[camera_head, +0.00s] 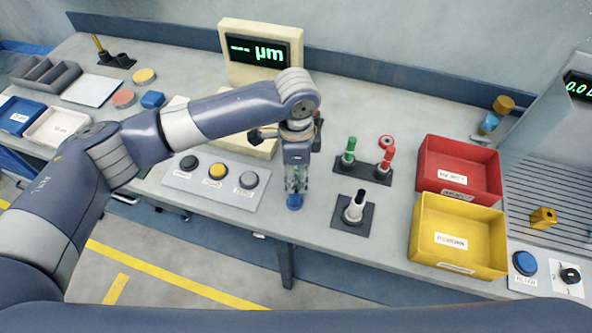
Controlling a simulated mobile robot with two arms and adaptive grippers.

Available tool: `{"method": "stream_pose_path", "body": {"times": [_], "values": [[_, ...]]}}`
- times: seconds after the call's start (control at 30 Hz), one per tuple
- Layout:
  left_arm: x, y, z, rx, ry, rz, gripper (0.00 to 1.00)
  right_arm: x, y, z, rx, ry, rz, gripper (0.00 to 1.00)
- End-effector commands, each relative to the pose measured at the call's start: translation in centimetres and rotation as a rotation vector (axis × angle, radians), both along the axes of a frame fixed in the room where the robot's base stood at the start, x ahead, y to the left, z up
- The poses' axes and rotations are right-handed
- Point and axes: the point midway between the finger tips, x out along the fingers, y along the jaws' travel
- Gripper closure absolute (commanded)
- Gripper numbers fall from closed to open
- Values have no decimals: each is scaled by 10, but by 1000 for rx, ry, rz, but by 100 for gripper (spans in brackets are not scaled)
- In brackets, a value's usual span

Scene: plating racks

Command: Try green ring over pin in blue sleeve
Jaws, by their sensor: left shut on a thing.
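My left gripper (295,190) points down above the front edge of the bench and is shut on a small blue piece (294,202), which looks like the blue sleeve. Its fingers hide most of it, and I cannot see a pin in it. A green-handled piece (349,150) stands upright in a dark rack (362,170), to the right of the gripper and apart from it. I cannot make out a ring shape on it. A red-handled piece (388,159) stands in the same rack. My right gripper is not in view.
A pale pin-like piece (354,208) stands on a black base (343,226). A red bin (440,180) and yellow bin (455,225) stand right. A button panel (215,190) is left, a display (232,30) behind.

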Motion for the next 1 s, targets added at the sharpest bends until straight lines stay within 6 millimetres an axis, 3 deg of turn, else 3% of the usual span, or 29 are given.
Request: {"method": "stream_pose_path", "body": {"times": [1.0], "values": [[0, 0, -13, -1, -1, -1, 80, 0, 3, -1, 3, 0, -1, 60]]}}
